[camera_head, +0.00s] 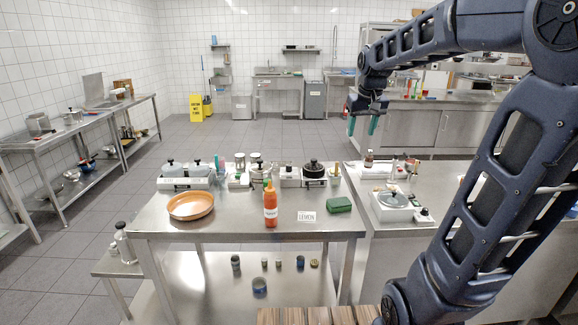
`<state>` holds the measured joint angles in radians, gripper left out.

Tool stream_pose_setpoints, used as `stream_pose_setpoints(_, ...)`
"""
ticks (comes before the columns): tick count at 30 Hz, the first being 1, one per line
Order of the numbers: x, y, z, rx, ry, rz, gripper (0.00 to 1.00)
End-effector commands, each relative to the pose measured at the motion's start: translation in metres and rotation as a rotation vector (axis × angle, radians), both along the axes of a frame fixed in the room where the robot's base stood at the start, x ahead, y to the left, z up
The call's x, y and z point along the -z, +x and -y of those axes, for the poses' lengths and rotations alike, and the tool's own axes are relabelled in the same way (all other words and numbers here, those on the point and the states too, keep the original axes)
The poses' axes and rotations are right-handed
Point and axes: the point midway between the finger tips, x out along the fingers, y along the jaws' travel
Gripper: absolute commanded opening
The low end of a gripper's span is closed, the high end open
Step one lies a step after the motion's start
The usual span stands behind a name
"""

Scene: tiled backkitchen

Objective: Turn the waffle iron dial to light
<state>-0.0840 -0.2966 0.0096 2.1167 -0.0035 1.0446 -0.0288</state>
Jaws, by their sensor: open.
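A low appliance with a pale round top (394,199) stands on the right-hand counter and looks like the waffle iron. At its front right sits a small white part with a dark knob (424,212), which may be its dial. The dial's marks and setting are too small to read. My gripper (362,125) hangs at the end of my raised arm, above and behind the counter. Its two teal fingers are apart, with nothing between them. It is well away from the appliance and touches nothing.
The left-hand table holds an orange pan (191,206), a red sauce bottle (270,205), a green sponge (340,205) and a label card (307,216). A double-topped appliance (184,182) and pots line its back.

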Motion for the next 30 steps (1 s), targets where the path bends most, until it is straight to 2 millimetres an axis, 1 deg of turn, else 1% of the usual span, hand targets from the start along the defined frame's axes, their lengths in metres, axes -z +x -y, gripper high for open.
stream_pose_setpoints(1,0.0,0.016,-0.005,-0.009,-0.002,-0.011,0.51)
stream_pose_setpoints(3,-0.002,0.037,-0.011,-0.021,-0.004,-0.022,0.51)
stream_pose_setpoints(9,0.0,0.096,-0.031,-0.054,-0.01,-0.057,0.51)
stream_pose_setpoints(14,0.008,0.143,-0.049,-0.082,-0.015,-0.083,0.51)
stream_pose_setpoints(18,0.019,0.182,-0.066,-0.105,-0.02,-0.107,0.51)
stream_pose_setpoints(23,0.037,0.227,-0.088,-0.131,-0.025,-0.134,0.51)
stream_pose_setpoints(30,0.073,0.288,-0.122,-0.172,-0.034,-0.174,0.51)
